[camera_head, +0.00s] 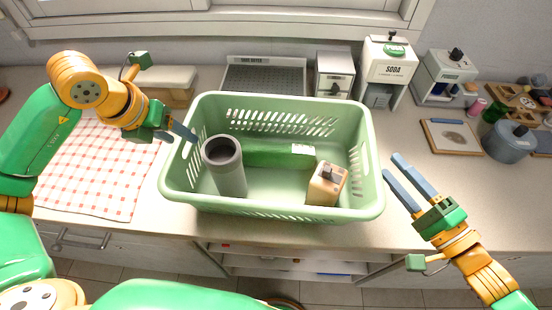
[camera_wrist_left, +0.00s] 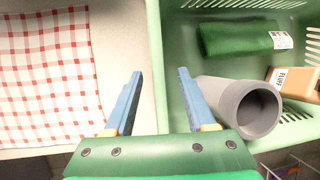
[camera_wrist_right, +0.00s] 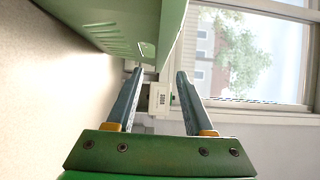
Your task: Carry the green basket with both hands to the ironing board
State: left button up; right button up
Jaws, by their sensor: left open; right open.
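The green basket (camera_head: 290,205) stands upright on the counter. It holds a grey cylinder (camera_head: 226,170), a green packet (camera_head: 270,154) and a tan box with a dark top (camera_head: 326,186). My left gripper (camera_head: 182,134) is open at the basket's left wall; in the left wrist view its fingers (camera_wrist_left: 160,75) lie on either side of the basket's left rim (camera_wrist_left: 160,60), not closed on it. My right gripper (camera_head: 390,164) is open and empty just right of the basket's right wall, apart from it. The basket also shows in the right wrist view (camera_wrist_right: 120,25). No ironing board is in view.
A checkered cloth (camera_head: 90,170) lies left of the basket. A dish rack (camera_head: 262,76), a soda dispenser (camera_head: 388,70) and other dispensers stand behind. A blue-grey pot (camera_head: 508,142) and a framed board (camera_head: 451,136) sit at the right.

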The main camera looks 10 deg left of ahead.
aim_at(377, 152)
pick_arm(q)
jog(key=x, duration=0.2)
jog(key=shift+w+f, duration=0.15)
jog(key=shift+f, duration=0.15)
pick_arm(e)
jog(key=x, duration=0.2)
jog(key=shift+w+a, duration=0.2)
jog(key=shift+w, duration=0.05)
pick_arm(q)
jog(key=shift+w+f, duration=0.1)
jog(key=shift+f, duration=0.4)
pick_arm(e)
jog(key=shift+w+a+r, duration=0.1)
jog(key=shift+w+a, duration=0.25)
jog(key=shift+a, duration=0.1)
pick_arm(q)
jog(key=shift+w, duration=0.1)
grip_shut()
pick_arm(e)
grip_shut()
